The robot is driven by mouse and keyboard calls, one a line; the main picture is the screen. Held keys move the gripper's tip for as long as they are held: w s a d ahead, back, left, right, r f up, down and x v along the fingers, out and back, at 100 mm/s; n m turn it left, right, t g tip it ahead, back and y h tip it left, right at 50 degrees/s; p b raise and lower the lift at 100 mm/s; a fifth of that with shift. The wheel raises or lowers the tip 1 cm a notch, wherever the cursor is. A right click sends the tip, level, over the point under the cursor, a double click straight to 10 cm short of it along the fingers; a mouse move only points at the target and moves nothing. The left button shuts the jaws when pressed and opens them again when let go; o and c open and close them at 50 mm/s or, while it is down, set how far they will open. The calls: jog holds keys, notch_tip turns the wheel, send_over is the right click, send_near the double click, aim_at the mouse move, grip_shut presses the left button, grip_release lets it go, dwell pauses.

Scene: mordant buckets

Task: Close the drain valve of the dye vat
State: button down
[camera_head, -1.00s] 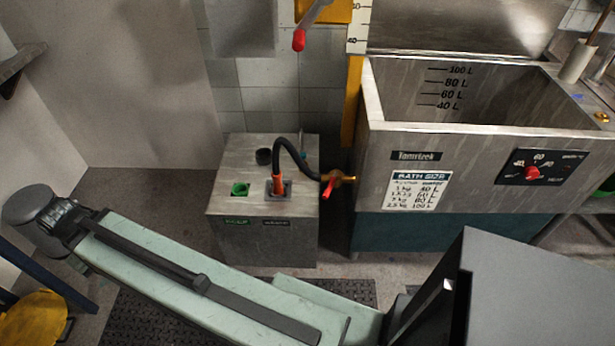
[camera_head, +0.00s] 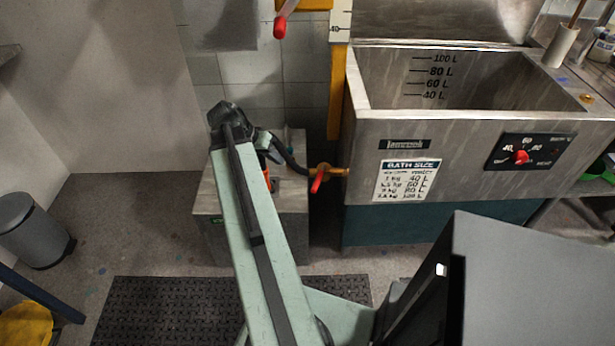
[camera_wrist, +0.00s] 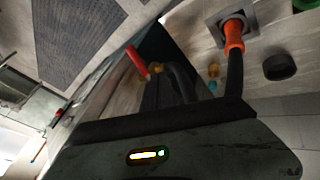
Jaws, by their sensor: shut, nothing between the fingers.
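The steel dye vat (camera_head: 450,130) stands at right in the head view, with a teal base. Its brass drain valve (camera_head: 335,171) is at its lower left side. The valve's red lever (camera_head: 317,182) slants down and left. In the wrist view the red lever (camera_wrist: 136,60) and brass (camera_wrist: 156,69) show near the dark fingers. My gripper (camera_head: 226,112) is shut and empty, over the cabinet left of the valve, apart from the lever. A black hose (camera_head: 287,155) runs behind my arm; its orange end (camera_wrist: 233,38) sits in a square socket.
The grey drain cabinet (camera_head: 295,205) stands left of the vat, partly hidden by my arm. Another red-tipped lever (camera_head: 280,27) hangs above. A yellow post (camera_head: 335,95) rises beside the vat. A grey bin (camera_head: 32,230) and black mat (camera_head: 150,310) are on the floor.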

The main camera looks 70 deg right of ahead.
aim_at(319, 178)
jog(key=s+d+f+b, duration=0.4)
jog(key=s+f+b, duration=0.5)
dwell(0.3)
